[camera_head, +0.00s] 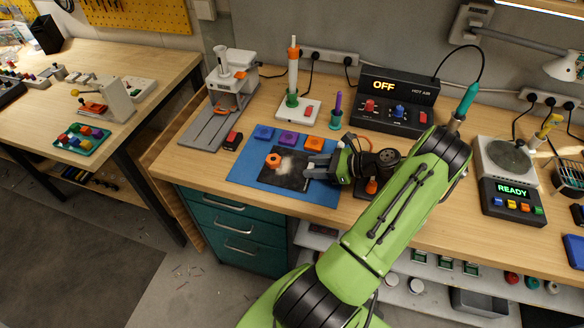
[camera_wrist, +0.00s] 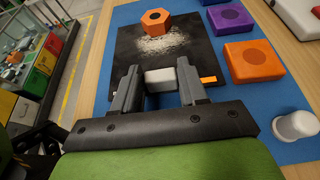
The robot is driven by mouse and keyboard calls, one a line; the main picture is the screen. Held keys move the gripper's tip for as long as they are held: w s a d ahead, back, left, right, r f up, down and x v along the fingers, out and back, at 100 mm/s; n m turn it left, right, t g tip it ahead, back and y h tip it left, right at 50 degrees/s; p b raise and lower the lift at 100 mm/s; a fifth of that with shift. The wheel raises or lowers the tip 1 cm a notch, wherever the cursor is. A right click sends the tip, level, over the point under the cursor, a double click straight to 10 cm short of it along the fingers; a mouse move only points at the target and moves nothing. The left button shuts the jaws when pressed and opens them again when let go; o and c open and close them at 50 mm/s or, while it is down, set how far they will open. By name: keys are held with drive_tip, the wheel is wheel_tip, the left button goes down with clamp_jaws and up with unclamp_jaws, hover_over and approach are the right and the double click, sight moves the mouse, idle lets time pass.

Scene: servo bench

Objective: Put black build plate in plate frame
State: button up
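The black build plate (camera_head: 284,172) lies on a blue mat, with a pale powdery patch and an orange hexagonal nut (camera_head: 273,160) on top. In the wrist view the plate (camera_wrist: 192,57) is beyond my fingers, with the nut (camera_wrist: 156,22) near its far edge. My gripper (camera_head: 312,172) is at the plate's right edge. The plate frame is not clearly identifiable; a grey slotted base (camera_head: 207,125) stands left of the mat.
Blue, purple and orange blocks (camera_head: 288,139) lie along the mat's (camera_head: 240,170) back edge. A small black item with a red top (camera_head: 233,139) lies left of it. The hot air unit (camera_head: 395,105) stands behind, and a scale (camera_head: 508,160) reading READY is at right.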

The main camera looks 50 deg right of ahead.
clamp_jaws()
wheel_tip(320, 180, up, 10)
drive_tip(key=p, duration=0.1)
drive_tip(key=shift+p, duration=0.4)
